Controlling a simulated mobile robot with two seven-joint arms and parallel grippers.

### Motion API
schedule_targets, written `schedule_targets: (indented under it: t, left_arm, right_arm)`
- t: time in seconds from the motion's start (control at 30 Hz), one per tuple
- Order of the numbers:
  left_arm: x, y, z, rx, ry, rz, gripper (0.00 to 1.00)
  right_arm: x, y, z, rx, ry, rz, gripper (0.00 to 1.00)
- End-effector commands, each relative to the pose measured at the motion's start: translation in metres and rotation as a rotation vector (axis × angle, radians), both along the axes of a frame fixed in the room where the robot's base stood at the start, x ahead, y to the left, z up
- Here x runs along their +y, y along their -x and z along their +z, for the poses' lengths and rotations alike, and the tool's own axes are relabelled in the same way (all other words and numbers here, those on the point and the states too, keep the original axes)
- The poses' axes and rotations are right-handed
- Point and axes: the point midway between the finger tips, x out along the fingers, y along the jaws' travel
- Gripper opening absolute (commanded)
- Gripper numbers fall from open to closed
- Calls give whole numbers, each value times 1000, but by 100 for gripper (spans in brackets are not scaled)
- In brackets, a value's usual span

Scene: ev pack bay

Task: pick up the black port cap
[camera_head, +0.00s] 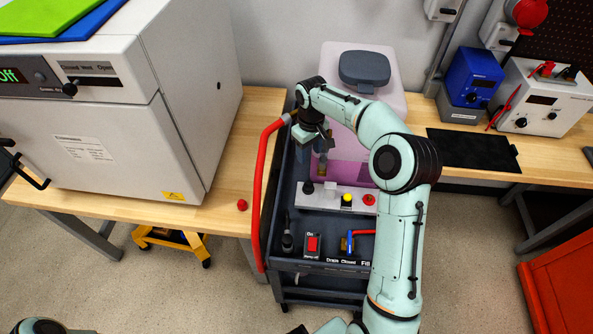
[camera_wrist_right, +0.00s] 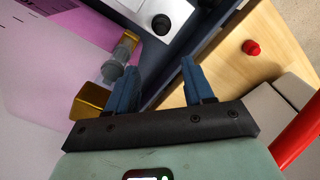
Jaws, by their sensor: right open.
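A small black port cap (camera_head: 308,187) sits at the left end of the white port block on the cart in the head view. A round black knob-like cap (camera_wrist_right: 161,24) on a white surface shows at the top of the right wrist view, beyond the fingertips. My right gripper (camera_wrist_right: 158,68) is open with nothing between its blue fingers. In the head view the right gripper (camera_head: 318,145) hangs above the cart behind the block, partly hidden by its own wrist. My left gripper is not in view.
Yellow (camera_head: 347,200) and red (camera_head: 369,200) caps share the block. A grey-and-brass fitting (camera_wrist_right: 122,52) stands close to my right fingers, beside the pink-tinted tank (camera_head: 350,172). A red cap (camera_head: 242,204) lies on the wooden bench.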

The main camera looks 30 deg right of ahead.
Motion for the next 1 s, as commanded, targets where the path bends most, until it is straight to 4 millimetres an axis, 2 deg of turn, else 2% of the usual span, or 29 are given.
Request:
schedule_targets:
  t: [0.4, 0.67, 0.9, 1.0]
  left_arm:
    - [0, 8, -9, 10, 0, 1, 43]
    - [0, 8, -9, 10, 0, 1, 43]
    - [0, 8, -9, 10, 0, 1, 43]
    - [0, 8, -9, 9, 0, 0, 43]
  right_arm:
    - [1, 2, -70, 5, -2, 0, 52]
    - [1, 3, -89, 3, -1, 0, 52]
    - [5, 8, -124, 3, -3, 0, 52]
    - [5, 8, -132, 1, -2, 1, 52]
